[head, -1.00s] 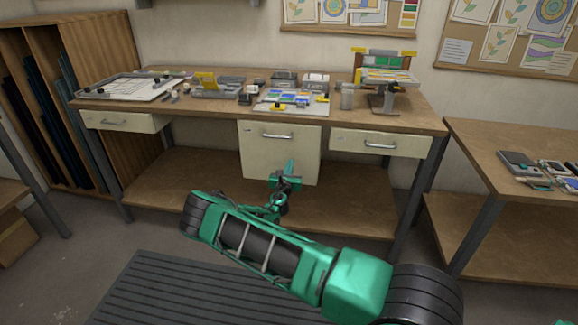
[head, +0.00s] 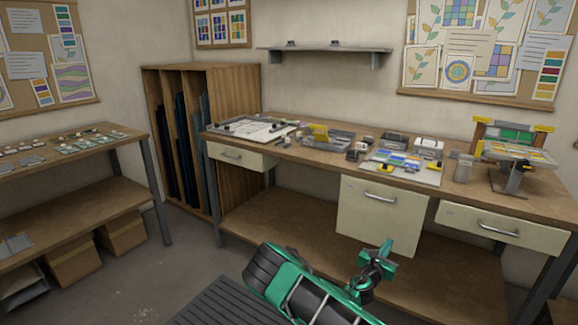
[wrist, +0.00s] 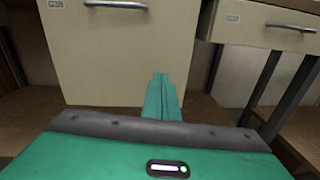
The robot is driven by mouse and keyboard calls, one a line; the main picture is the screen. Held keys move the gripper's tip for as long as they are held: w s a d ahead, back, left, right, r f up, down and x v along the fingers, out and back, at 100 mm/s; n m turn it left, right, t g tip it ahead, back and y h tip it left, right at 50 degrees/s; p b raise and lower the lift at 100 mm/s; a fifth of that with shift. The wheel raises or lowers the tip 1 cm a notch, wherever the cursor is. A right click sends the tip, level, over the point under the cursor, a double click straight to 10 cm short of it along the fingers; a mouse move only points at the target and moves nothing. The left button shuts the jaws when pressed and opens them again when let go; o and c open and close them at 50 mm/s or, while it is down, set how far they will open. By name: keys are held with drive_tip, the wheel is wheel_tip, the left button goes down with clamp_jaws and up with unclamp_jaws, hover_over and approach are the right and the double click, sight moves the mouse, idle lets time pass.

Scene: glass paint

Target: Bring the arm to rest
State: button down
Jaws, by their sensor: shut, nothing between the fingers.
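My arm is folded low in front of the workbench (head: 330,160), its green and black links at the bottom of the head view. My gripper (head: 387,248) is in front of the bench's middle cabinet drawer (head: 382,215), apart from the bench top. In the wrist view my gripper (wrist: 161,80) has its two green fingers together with nothing between them. The pale drawer front (wrist: 120,50) is beyond the fingertips there. Whether the fingers touch it cannot be told, but a gap shows in the head view.
The bench holds a white drawing board (head: 253,128), a coloured glass panel (head: 398,160) and a stand (head: 515,155). A wooden rack (head: 235,150) stands at its left. A side table (head: 60,155) is further left. Open floor (head: 150,260) lies between them.

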drive_tip(key=s+d+r+m+g, duration=0.5)
drive_tip(key=s+d+m+g, duration=0.2)
drive_tip(key=s+m, duration=0.35)
drive_tip(key=s+d+r+m+g, duration=0.5)
drive_tip(key=s+d+m+g, duration=0.1)
drive_tip(key=s+m, duration=0.45)
drive_tip(key=s+a+r+m+y, duration=0.4)
drive_tip(key=s+a+r, duration=0.1)
drive_tip(key=s, duration=0.5)
drive_tip(key=s+a+r+m+y, duration=0.4)
drive_tip(key=s+a+r, duration=0.1)
drive_tip(key=s, duration=0.5)
drive_tip(key=s+a+r+m+y, duration=0.3)
drive_tip(key=s+a+r, duration=0.3)
drive_tip(key=s, duration=0.4)
drive_tip(key=shift+s+m+y, duration=0.3)
drive_tip(key=shift+m+y, duration=0.1)
drive_tip(key=shift+m, duration=0.3)
